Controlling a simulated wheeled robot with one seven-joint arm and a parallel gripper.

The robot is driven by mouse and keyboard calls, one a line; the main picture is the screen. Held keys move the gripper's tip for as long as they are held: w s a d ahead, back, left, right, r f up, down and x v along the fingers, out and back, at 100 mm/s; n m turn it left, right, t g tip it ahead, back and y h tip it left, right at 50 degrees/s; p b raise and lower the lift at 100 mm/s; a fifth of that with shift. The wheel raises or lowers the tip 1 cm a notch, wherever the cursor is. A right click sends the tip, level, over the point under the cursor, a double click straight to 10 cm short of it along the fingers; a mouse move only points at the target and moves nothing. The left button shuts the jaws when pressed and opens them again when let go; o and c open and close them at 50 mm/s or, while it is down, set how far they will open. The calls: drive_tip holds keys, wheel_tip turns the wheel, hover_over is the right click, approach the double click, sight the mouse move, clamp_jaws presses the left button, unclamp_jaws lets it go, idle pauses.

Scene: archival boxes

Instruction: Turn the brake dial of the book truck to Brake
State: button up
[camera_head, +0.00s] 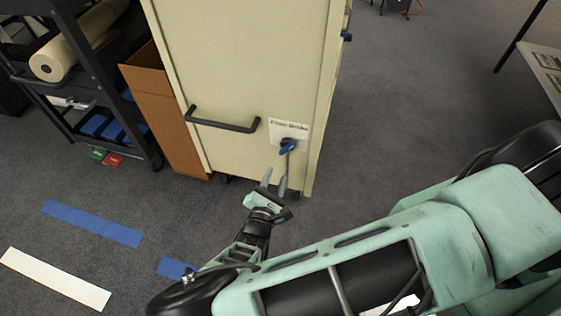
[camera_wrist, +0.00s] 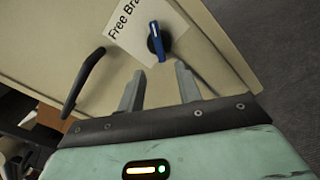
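The book truck (camera_head: 245,70) is a tall cream cabinet with a black handle (camera_head: 222,124) on its end panel. Its brake dial (camera_head: 288,146) sits low at the panel's right, a black knob with a blue pointer, under a white label reading "Free" and "Brake". In the wrist view the dial (camera_wrist: 158,41) lies just beyond the fingertips, and part of the label (camera_wrist: 135,30) is cut off by the frame. My gripper (camera_head: 275,180) is open and empty, its two grey fingers (camera_wrist: 161,80) apart and pointing at the dial, not touching it.
A dark shelf cart (camera_head: 85,60) with paper rolls and blue boxes stands at the left, beside a brown cardboard panel (camera_head: 165,110). Blue tape (camera_head: 92,222) and a white strip (camera_head: 52,278) lie on the grey carpet. Floor right of the truck is clear up to a table (camera_head: 545,62).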

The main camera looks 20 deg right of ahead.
drive_tip(key=v, duration=0.8)
drive_tip(key=shift+s+a+p, duration=0.2)
drive_tip(key=shift+s+p, duration=0.05)
drive_tip(key=shift+p, duration=0.05)
drive_tip(key=s+d+r+m+g+y, duration=0.2)
drive_tip(key=s+r+m+g+y, duration=0.25)
drive_tip(key=r, duration=0.65)
drive_tip(key=s+d+r+m+g+y, duration=0.1)
drive_tip(key=s+r+m+g+y, duration=0.3)
drive_tip(key=r, duration=0.8)
drive_tip(key=s+d+r+m+g+y, duration=0.25)
drive_tip(key=r+m+g, duration=0.35)
drive_tip(key=r, duration=0.5)
wheel_tip(320, 180, up, 27)
drive_tip(key=s+p, duration=0.1)
drive_tip(key=p, duration=2.5)
drive_tip(key=shift+a+f, duration=0.2)
drive_tip(key=shift+a, duration=0.3)
drive_tip(key=shift+n, duration=0.25)
